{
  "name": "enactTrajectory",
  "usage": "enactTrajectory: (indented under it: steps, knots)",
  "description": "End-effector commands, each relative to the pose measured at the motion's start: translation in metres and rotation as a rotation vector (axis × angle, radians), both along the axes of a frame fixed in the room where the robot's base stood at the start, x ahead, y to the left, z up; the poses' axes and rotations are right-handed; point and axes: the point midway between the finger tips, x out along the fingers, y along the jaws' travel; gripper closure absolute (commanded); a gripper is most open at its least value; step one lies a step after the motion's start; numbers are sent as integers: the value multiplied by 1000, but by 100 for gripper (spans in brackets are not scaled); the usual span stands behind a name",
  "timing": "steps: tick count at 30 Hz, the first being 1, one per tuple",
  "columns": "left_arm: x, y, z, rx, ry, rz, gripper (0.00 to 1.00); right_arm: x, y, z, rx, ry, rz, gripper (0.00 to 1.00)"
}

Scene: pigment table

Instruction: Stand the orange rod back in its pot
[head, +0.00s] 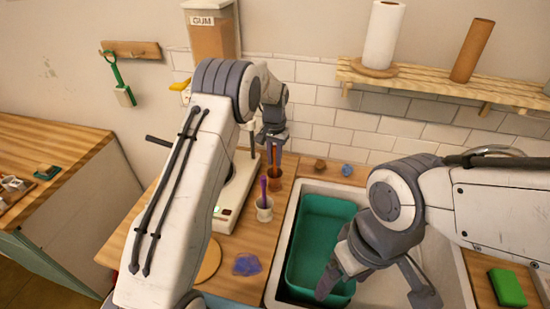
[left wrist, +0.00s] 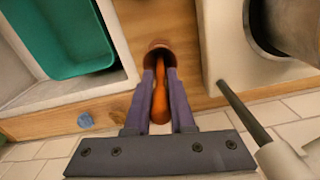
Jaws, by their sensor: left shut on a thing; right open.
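The orange rod (head: 274,158) is upright between the fingers of my left gripper (head: 273,146), which is shut on it. It also shows between the fingers in the left wrist view (left wrist: 160,100). A brown pot (head: 273,180) stands directly below the rod; the left wrist view shows its rim (left wrist: 160,46) around or just behind the rod's far end. I cannot tell how deep the rod's lower end sits in the pot. My right gripper (head: 376,286) is open and empty over the sink area.
A pale pot (head: 264,212) with a purple rod (head: 263,188) stands in front of the brown pot. A white device (head: 236,190) is to the left. A green tub (head: 325,212) sits in the sink at the right. A purple lump (head: 247,264) lies on the counter.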

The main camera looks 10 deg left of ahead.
Motion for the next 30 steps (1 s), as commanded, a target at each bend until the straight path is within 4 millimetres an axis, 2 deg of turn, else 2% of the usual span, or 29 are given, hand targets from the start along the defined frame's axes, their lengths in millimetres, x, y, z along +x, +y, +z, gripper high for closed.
enactTrajectory:
  steps: [5,6,7,8,20,23,30]
  knots:
    - [0,0,-4,0,0,0,100,0,0,-3,0,0,0,15]
    - [0,0,-3,0,0,0,63,0,0,-2,0,0,0,15]
    - [0,0,-3,0,0,0,52,0,0,-1,0,0,0,15]
    - [0,0,-3,0,0,0,48,0,0,-1,0,0,0,15]
    - [1,0,4,0,-2,0,48,0,0,-2,0,0,0,15]
    - [1,0,18,0,-5,0,48,0,0,-7,0,0,0,15]
    - [2,0,70,0,-7,0,48,0,0,-19,0,0,1,15]
